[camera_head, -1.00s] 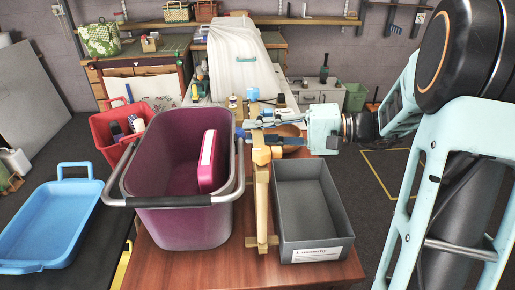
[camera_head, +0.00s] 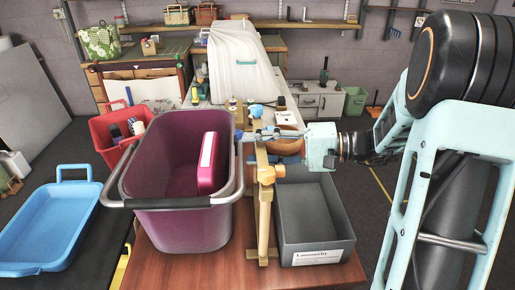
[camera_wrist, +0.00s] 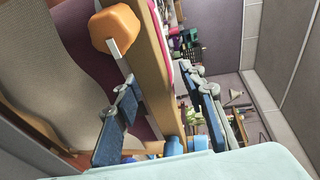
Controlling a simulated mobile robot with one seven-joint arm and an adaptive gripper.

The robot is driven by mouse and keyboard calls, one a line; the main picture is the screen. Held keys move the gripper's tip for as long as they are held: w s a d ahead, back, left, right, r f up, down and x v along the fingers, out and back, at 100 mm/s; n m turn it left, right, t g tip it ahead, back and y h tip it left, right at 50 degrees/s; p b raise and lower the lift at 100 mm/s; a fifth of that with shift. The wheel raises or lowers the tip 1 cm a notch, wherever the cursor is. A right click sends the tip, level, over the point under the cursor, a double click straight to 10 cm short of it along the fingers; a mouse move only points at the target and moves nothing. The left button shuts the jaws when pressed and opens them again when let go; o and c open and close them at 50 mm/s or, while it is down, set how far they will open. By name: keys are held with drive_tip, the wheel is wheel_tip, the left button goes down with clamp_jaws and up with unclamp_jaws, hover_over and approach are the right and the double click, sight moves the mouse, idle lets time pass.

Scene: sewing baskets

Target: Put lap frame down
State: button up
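The lap frame (camera_head: 264,220) is a wooden stand with orange and blue knobs. It stands upright in the narrow gap between a purple bin and a grey box, its foot at the front part of the wooden table (camera_head: 190,265). I cannot tell whether the foot touches the tabletop. My gripper (camera_head: 256,135) reaches in from the right and is shut on the frame's upper part. In the wrist view the frame's wooden bar (camera_wrist: 152,75) runs between the two fingers of my gripper (camera_wrist: 163,90), with an orange knob at upper left. Finger contact is partly hidden.
The purple bin (camera_head: 150,170), holding a pink item (camera_head: 208,163), stands close left of the frame. The grey open box (camera_head: 318,248) stands close right. A blue tray (camera_head: 45,225) and red basket (camera_head: 105,135) are farther left. A white covered object (camera_head: 238,75) stands behind.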

drive_tip(key=shift+r, duration=0.1)
drive_tip(key=v, duration=1.2)
drive_tip(key=shift+p, duration=0.3)
